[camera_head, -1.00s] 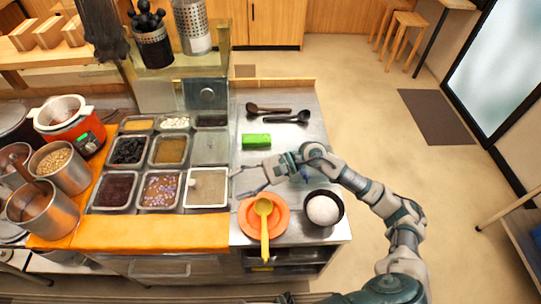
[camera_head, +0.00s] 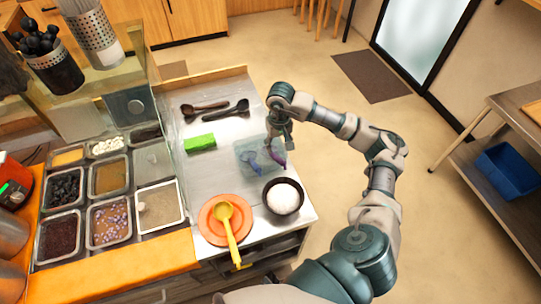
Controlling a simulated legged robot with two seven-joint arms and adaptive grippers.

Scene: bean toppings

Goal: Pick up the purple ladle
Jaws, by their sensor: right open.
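The purple ladle (camera_head: 277,158) lies in the right part of a clear, pale tray (camera_head: 242,148) on the steel counter. Only part of the ladle shows; my gripper hides the rest. A blue ladle (camera_head: 251,161) lies to its left in the same tray. My right gripper (camera_head: 280,146) points down over the tray's right side, right at the purple ladle. It is open. I cannot tell whether its fingers touch the ladle. My left gripper is not in view.
A black bowl of white food (camera_head: 284,197) and an orange plate (camera_head: 212,232) with a yellow ladle (camera_head: 227,221) stand in front of the tray. Topping pans (camera_head: 110,222) fill the left.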

